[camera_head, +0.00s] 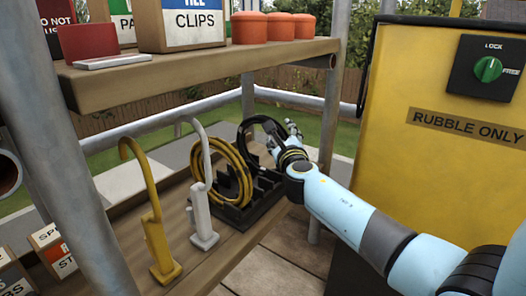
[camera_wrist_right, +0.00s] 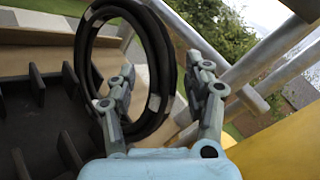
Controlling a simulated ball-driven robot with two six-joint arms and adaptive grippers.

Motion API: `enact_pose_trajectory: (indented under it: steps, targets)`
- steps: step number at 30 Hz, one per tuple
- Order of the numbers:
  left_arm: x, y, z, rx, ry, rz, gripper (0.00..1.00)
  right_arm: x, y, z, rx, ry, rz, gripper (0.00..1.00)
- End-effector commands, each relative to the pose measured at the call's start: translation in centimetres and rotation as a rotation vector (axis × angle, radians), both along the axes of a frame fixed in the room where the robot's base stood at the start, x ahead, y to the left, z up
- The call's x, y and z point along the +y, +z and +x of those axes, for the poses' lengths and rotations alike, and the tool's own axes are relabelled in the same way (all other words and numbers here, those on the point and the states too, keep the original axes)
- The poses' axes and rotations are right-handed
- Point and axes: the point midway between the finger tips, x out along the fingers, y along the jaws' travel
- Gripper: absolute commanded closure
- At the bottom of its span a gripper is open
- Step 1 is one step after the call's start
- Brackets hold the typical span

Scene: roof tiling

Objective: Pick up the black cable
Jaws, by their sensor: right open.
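The black cable (camera_head: 262,119) is a coil standing upright at the far end of a black slotted rack (camera_head: 236,216) on the lower shelf. It shows as a large ring in the right wrist view (camera_wrist_right: 83,48). My right gripper (camera_head: 283,136) is at the coil's right side, open, with nothing gripped. In the right wrist view its two fingers (camera_wrist_right: 160,72) stand apart, with the coil's right side showing between them. I cannot tell whether a finger touches the cable. In the head view the gripper and wrist hide part of the coil. My left gripper is out of view.
A yellow cable coil (camera_head: 247,186) stands in the same rack, nearer. A white hook tool (camera_head: 203,215) and a yellow one (camera_head: 158,235) stand left of it. An upper shelf (camera_head: 200,66) overhangs. A scaffold post (camera_head: 328,110) and yellow bin (camera_head: 430,160) are to the right.

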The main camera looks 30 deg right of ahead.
Motion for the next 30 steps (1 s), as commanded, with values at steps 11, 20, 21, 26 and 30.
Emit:
enact_pose_trajectory:
  steps: [11,20,21,26,30]
  targets:
    - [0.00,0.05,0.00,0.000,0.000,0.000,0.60,0.00,0.06,0.00,0.000,0.000,0.000,0.73]
    - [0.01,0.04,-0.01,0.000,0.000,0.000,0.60,0.01,0.01,-0.02,0.001,-0.001,0.000,1.00]
    - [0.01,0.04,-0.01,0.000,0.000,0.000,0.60,0.01,0.00,-0.02,0.001,-0.001,0.000,1.00]
    - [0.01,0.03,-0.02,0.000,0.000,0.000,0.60,0.01,0.15,0.04,-0.002,0.000,0.000,1.00]
    - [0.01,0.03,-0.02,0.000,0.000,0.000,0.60,0.01,0.12,0.02,-0.002,0.000,0.000,1.00]
